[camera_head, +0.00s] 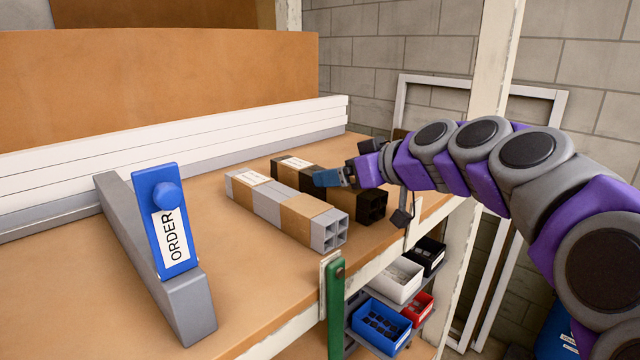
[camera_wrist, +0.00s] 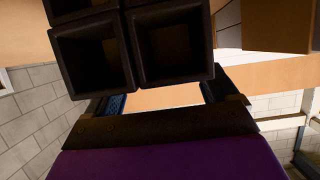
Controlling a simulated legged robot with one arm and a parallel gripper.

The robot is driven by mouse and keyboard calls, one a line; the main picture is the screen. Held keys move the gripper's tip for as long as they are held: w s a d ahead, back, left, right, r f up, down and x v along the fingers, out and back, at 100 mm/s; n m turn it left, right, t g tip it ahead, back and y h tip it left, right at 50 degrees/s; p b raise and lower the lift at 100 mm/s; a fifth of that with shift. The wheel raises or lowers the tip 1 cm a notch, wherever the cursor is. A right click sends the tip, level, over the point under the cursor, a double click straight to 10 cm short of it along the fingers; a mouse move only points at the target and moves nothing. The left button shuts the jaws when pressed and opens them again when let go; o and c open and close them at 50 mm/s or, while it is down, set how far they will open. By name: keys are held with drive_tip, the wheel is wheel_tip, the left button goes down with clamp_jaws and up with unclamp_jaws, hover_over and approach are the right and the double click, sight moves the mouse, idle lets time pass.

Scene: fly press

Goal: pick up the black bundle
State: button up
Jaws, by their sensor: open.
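The black bundle (camera_head: 371,207) is a set of dark square tubes with a brown wrap and a white label, lying on the wooden bench near its right edge. My gripper (camera_head: 346,166) is at the bundle's middle, with its jaws apart and blue fingertips showing. In the wrist view, the open tube ends of the black bundle (camera_wrist: 124,48) fill the top, and the fingers reach up on both sides toward them. The fingertips are hidden there behind the tubes. I cannot tell whether they touch the bundle.
A grey tube bundle (camera_head: 268,204) lies close beside the black one on the left. A blue ORDER sign (camera_head: 166,222) leans on a grey bar (camera_head: 189,303). White profiles (camera_head: 170,150) line the back.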

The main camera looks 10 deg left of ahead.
drive_tip(key=x, duration=0.3)
drive_tip(key=shift+w+d, duration=0.15)
drive_tip(key=shift+w, duration=0.05)
drive_tip(key=shift+a, duration=0.5)
drive_tip(key=shift+s+a, duration=0.15)
drive_tip(key=shift+a, duration=0.2)
drive_tip(key=shift+c, duration=1.3)
drive_tip(key=shift+d, duration=0.6)
drive_tip(key=c, duration=0.9)
drive_tip(key=shift+a, duration=0.1)
drive_tip(key=shift+c, duration=1.4)
drive_tip(key=shift+a, duration=0.25)
drive_tip(key=shift+r, duration=0.1)
